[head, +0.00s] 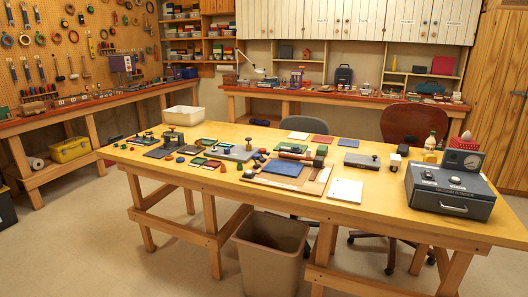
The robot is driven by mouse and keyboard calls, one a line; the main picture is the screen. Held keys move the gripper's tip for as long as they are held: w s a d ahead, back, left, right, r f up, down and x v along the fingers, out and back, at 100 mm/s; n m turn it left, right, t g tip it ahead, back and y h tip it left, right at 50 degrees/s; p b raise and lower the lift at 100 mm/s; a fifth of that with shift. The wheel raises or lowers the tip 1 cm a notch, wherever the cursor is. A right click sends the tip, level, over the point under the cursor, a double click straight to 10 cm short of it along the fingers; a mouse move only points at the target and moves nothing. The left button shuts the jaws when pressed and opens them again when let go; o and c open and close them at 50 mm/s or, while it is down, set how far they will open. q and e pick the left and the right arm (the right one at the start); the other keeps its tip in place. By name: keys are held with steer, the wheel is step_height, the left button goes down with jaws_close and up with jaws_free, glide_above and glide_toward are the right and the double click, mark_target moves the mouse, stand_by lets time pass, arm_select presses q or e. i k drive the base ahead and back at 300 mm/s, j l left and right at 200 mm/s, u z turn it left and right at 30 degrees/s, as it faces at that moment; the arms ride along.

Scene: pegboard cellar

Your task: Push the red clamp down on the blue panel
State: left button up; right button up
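A blue panel (284,170) lies flat on a light wooden board (316,183) near the middle of the long table. Just behind it is a small bar-shaped piece (290,149) with red on it. Small red pieces (223,168) lie to the left of the board among other parts. At this size I cannot tell which red thing is the clamp, or whether a clamp touches the panel. Neither of my grippers shows in the head view.
The wooden table (420,208) carries many small parts on its left half. A white sheet (345,190) lies right of the board. A dark grey metal box (450,190) stands at the right end. A bin (270,250) stands below the front edge. Chairs stand behind.

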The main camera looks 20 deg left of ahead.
mark_target(262, 151)
steer(key=i+j, duration=0.25)
steer(key=i, duration=0.2)
steer(key=i+j+u, duration=0.15)
steer(key=i+j, duration=0.35)
steer(key=i, duration=0.35)
steer(key=i+j+u, duration=0.15)
steer(key=i, duration=0.3)
steer(key=i+j, duration=0.25)
steer(key=i, duration=0.25)
steer(key=u, duration=0.05)
